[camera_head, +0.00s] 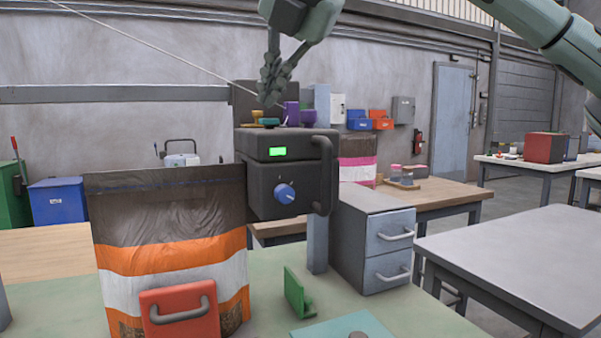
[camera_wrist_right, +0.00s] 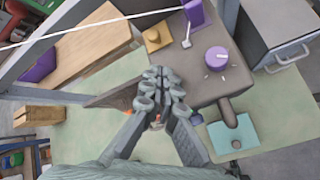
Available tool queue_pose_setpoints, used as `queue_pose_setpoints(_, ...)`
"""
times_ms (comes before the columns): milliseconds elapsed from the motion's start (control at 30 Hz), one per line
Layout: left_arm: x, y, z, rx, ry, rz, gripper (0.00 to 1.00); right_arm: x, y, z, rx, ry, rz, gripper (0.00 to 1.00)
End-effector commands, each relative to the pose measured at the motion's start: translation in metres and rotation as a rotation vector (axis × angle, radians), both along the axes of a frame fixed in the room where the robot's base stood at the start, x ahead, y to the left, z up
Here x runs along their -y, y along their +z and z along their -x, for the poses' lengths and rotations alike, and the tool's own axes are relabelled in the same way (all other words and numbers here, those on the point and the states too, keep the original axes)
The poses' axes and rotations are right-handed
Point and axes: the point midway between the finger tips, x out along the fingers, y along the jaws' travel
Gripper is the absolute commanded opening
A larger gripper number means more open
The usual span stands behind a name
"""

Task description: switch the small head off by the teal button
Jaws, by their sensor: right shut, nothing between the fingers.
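The small head (camera_head: 290,145) is a dark box with a lit green display (camera_head: 277,152), a blue dial (camera_head: 285,193) and a side handle. A flat teal button (camera_head: 269,121) shows on its top in the head view. My right gripper (camera_head: 267,102) is shut and empty, pointing down over the top, with its tips apparently just above the teal button. In the right wrist view the right gripper (camera_wrist_right: 162,80) is over the edge of the head's top (camera_wrist_right: 212,82); I cannot make out the teal button there, perhaps hidden by the fingers. My left gripper is not in view.
On the head's top near the button are a yellow part (camera_head: 257,114), a tall purple part (camera_head: 291,113) and a purple knob (camera_head: 308,118). A striped bag (camera_head: 170,240) stands at front left. A grey drawer unit (camera_head: 372,238) stands to the right.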

Motion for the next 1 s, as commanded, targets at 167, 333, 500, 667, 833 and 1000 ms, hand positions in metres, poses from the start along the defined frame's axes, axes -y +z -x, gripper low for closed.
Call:
queue_pose_setpoints(167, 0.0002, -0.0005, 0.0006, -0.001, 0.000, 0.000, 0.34, -0.0001, 0.0000, 0.0001, 0.000, 0.000, 0.000, 0.00)
queue_pose_setpoints(333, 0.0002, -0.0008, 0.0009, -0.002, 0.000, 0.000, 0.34, -0.0001, 0.0000, 0.0001, 0.000, 0.000, 0.000, 0.00)
queue_pose_setpoints(500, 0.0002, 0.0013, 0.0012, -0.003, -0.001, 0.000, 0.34, -0.0002, -0.0031, -0.0002, -0.001, 0.000, 0.001, 0.00)
queue_pose_setpoints(667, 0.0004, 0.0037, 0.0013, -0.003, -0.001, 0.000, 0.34, -0.0002, -0.0086, -0.0001, -0.001, 0.000, 0.001, 0.00)
queue_pose_setpoints(833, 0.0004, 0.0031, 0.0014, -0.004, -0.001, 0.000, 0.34, -0.0001, -0.0093, 0.0000, 0.000, 0.000, 0.000, 0.00)
queue_pose_setpoints(1000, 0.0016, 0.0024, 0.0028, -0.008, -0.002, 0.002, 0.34, -0.0001, -0.0094, 0.0000, 0.000, 0.000, 0.000, 0.00)
